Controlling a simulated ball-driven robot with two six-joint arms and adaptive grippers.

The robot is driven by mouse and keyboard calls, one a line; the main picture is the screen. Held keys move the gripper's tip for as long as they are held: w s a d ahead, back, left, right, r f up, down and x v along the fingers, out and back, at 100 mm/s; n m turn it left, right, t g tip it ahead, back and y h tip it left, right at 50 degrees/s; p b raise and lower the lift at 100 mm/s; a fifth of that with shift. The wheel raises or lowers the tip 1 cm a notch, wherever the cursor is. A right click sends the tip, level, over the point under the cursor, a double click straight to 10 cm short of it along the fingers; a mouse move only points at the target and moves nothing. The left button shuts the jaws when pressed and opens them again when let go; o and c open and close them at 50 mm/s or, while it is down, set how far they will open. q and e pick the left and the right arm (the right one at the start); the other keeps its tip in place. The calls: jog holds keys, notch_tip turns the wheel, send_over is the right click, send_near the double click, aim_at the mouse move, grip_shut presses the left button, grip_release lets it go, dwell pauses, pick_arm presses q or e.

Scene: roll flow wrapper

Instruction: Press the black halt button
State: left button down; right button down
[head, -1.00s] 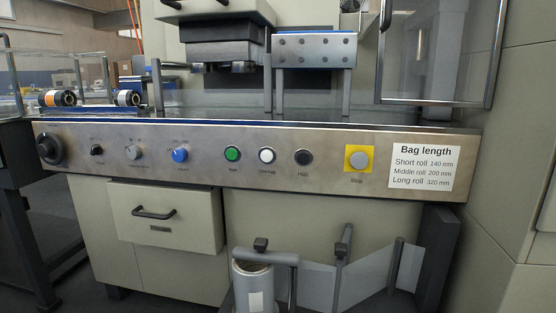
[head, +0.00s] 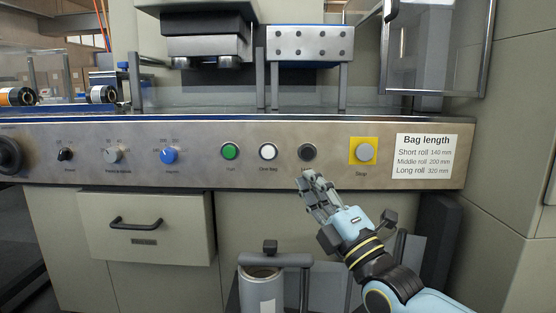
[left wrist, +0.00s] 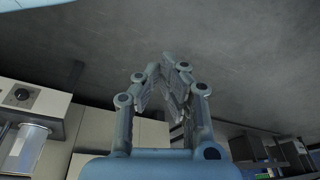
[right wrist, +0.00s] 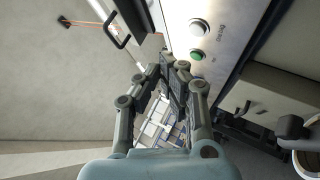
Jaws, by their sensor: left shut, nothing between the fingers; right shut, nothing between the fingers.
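The black halt button (head: 307,152) sits on the steel control panel (head: 210,175) in the head view, right of the white button. My right gripper (head: 308,174) is shut and empty, its fingertips just below the halt button in the picture; whether they touch the panel cannot be told. The fingers cover the label under the button. In the right wrist view my right gripper (right wrist: 174,68) points along the panel, and the black button cannot be made out there. My left gripper (left wrist: 172,62) is shut and empty in the left wrist view, away from the panel.
Left of the halt button are a white button (head: 268,151), a green button (head: 230,151) and a blue knob (head: 168,155). Right of it is a grey stop button (head: 364,152) on a yellow plate. A metal canister (head: 262,290) stands below the panel.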

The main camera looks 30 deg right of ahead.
aim_at(307, 152)
pick_arm(q)
jog(key=shift+s+f, duration=0.25)
jog(key=shift+f, duration=0.05)
pick_arm(e)
jog(key=shift+w+r+t, duration=0.3)
jog(key=shift+w+r, duration=0.3)
jog(key=shift+r, duration=0.15)
jog(key=shift+d, duration=0.1)
